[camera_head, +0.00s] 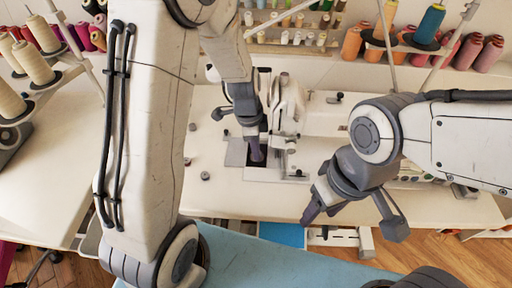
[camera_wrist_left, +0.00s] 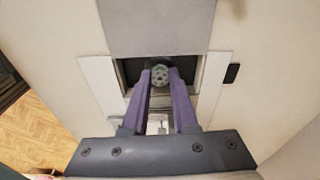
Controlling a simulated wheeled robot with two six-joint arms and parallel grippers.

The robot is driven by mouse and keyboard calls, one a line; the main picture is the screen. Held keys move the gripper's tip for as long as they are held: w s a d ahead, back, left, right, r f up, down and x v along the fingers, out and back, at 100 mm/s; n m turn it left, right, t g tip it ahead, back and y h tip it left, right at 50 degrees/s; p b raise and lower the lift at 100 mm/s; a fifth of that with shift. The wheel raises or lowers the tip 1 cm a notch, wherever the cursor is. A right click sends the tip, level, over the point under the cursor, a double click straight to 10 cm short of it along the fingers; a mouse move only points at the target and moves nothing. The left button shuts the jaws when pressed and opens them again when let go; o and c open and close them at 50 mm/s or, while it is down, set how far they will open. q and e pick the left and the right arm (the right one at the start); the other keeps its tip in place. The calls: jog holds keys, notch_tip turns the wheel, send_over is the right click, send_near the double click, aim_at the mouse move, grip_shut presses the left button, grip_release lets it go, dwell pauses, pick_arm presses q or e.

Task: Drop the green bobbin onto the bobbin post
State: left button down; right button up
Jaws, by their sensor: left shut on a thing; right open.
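The green bobbin (camera_wrist_left: 160,75) shows in the left wrist view as a small round grey-green disc with holes. It sits between the purple fingertips of my left gripper (camera_wrist_left: 161,88), which is shut on it. The bobbin is over a dark rectangular opening (camera_wrist_left: 128,68) in the sewing machine bed. In the head view my left gripper (camera_head: 257,158) points down at this opening, and the bobbin is hidden there. I cannot make out the bobbin post; the bobbin and fingers cover the middle of the opening. My right gripper (camera_head: 352,210) is open and empty, above the table's front right.
The white sewing machine (camera_head: 288,105) stands right beside my left gripper. Small dark round pieces (camera_head: 205,176) lie on the white table (camera_head: 225,195) to the left. Thread spools (camera_head: 35,62) stand on racks at the left and back. The table's front left is mostly clear.

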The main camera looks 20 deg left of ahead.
pick_arm(q)
jog(key=c, duration=0.6)
grip_release()
jog(key=shift+r, duration=0.1)
notch_tip(320, 180, up, 10)
jog(key=a+p, duration=0.1)
jog(key=p, duration=0.1)
jog(key=s+a+f+n+t+y, duration=0.15)
jog(key=s+a+n, duration=0.45)
jog(key=n, duration=0.9)
jog(key=s+d+r+m+g+h+p, duration=0.1)
jog(key=s+d+r+m+p, duration=0.6)
jog(key=s+d+r, duration=0.7)
notch_tip(320, 180, up, 2)
jog(key=d+g+p, duration=0.1)
jog(key=p, duration=0.1)
jog(key=shift+s+p, duration=0.35)
jog(key=shift+s, duration=0.05)
jog(key=shift+d, duration=0.1)
